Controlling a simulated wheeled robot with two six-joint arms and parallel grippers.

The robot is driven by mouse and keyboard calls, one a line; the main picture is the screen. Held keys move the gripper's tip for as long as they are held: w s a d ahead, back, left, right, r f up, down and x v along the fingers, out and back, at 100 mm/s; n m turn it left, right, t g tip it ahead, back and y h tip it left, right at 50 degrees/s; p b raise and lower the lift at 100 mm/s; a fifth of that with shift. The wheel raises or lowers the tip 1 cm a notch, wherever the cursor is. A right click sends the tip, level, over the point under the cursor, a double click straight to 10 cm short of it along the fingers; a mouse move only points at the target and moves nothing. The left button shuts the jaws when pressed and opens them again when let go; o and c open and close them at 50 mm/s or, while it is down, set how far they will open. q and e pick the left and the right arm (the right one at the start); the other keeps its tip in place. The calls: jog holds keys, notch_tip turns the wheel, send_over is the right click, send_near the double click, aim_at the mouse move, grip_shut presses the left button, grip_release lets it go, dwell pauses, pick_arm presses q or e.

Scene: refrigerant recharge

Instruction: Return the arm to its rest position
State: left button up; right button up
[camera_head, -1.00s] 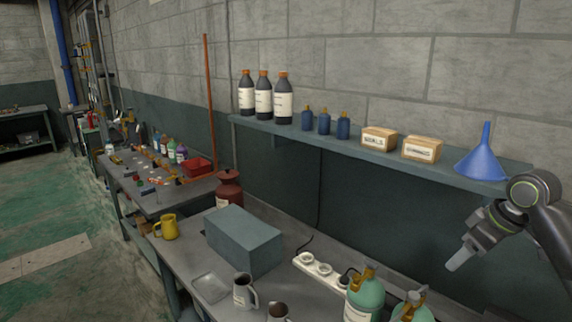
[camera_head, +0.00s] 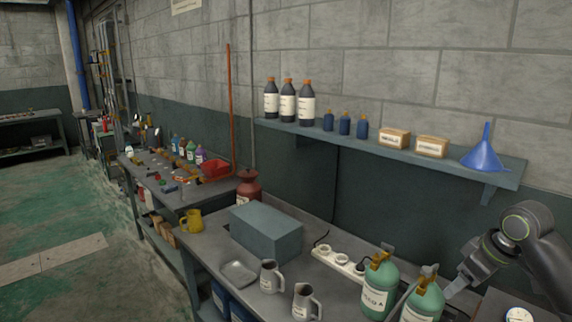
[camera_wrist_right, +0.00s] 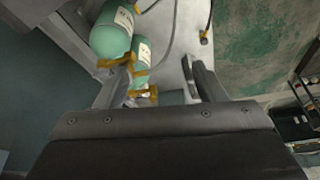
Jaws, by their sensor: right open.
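My right gripper (camera_head: 452,291) is at the right of the head view, just right of the nearer green cylinder, with its arm coming in from the right edge. In the right wrist view, the jaws (camera_wrist_right: 160,68) stand apart with nothing held between them. Two green cylinders with yellow-brown valves stand at the bench front: the left one (camera_head: 376,294) and the right one (camera_head: 423,303). They also show in the right wrist view beyond the left finger, where the nearest green cylinder (camera_wrist_right: 111,32) is cut off by the top edge. My left gripper is out of view.
A wall shelf (camera_head: 350,143) above carries bottles, small boxes and a blue funnel (camera_head: 485,153). Open floor (camera_head: 60,235) lies left.

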jog(key=s+a+f+m+h, duration=0.1)
jog(key=s+a+f, duration=0.4)
jog(key=f, duration=0.5)
jog(key=s+a+f+m, duration=0.1)
jog(key=s+a+f, duration=0.1)
jog(key=s+f, duration=0.75)
jog(key=s+a+f+m+h, duration=0.1)
jog(key=s+f+m, duration=0.1)
jog(key=s, duration=0.6)
jog(key=s+a+f+m+h, duration=0.2)
jog(key=s, duration=0.6)
notch_tip(320, 180, down, 30)
jog(key=d+g+b, duration=0.1)
jog(key=d+b, duration=0.1)
jog(key=b, duration=0.3)
pick_arm(q)
notch_tip(320, 180, down, 9)
jog(key=b, duration=0.4)
jog(key=shift+f, duration=0.2)
pick_arm(e)
jog(key=s+f, duration=0.7)
jog(key=f, duration=0.3)
jog(key=s+a+f+g+y, duration=0.1)
jog(key=s+f, duration=0.7)
jog(key=f, duration=0.1)
jog(key=shift+s+a+f+g, duration=0.25)
jog(key=shift+a+f+g, duration=0.05)
jog(key=shift+f, duration=0.1)
